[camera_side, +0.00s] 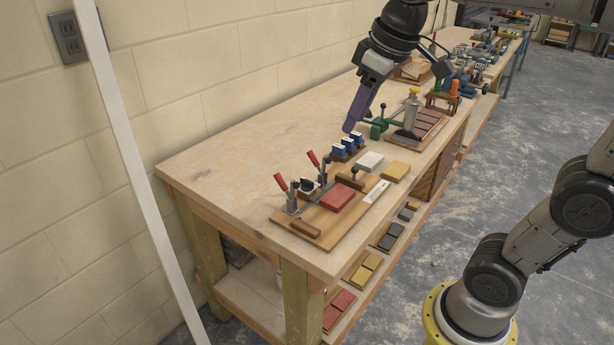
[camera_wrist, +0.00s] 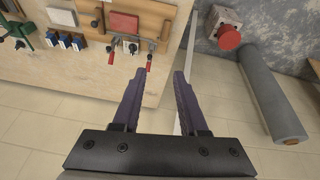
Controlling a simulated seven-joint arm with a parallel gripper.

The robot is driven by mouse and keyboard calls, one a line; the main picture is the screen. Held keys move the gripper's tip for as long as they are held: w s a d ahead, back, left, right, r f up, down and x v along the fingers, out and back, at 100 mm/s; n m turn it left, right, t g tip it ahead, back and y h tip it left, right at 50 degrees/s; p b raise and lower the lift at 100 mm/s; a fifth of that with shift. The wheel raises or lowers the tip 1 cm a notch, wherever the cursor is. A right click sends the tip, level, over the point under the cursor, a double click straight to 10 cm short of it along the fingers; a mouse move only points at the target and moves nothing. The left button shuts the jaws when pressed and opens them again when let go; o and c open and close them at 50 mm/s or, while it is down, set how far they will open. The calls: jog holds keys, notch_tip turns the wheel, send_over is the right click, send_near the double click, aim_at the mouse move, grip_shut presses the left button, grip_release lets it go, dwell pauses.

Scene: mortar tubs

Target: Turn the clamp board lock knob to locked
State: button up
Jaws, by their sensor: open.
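The clamp board (camera_side: 328,228) is a wooden board at the near end of the bench. It bears a red block (camera_side: 337,197) and two toggle clamps with red handles (camera_side: 281,182). A black lock knob (camera_side: 307,184) on a pale base sits between the clamps; its setting is too small to read. In the wrist view the board (camera_wrist: 157,10) is at the top, and the knob (camera_wrist: 132,47) shows small between the red handles. My gripper (camera_side: 348,130) is open and empty, above the bench and apart from the board. It also shows in the wrist view (camera_wrist: 158,73).
Blue-and-white clips (camera_side: 346,147), a white block (camera_side: 369,161) and a yellow block (camera_side: 395,171) lie beyond the board. The bench's left part (camera_side: 235,145) is clear, with a wall alongside.

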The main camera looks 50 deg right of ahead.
jog(key=w+d+g, duration=0.1)
jog(key=w+d, duration=0.1)
jog(key=w, duration=0.5)
jog(key=m+g, duration=0.1)
jog(key=g, duration=0.2)
send_over(307, 180)
notch_tip(307, 180, down, 14)
jog(key=r, duration=0.1)
notch_tip(307, 180, down, 13)
jog(key=shift+f, duration=0.15)
grip_shut()
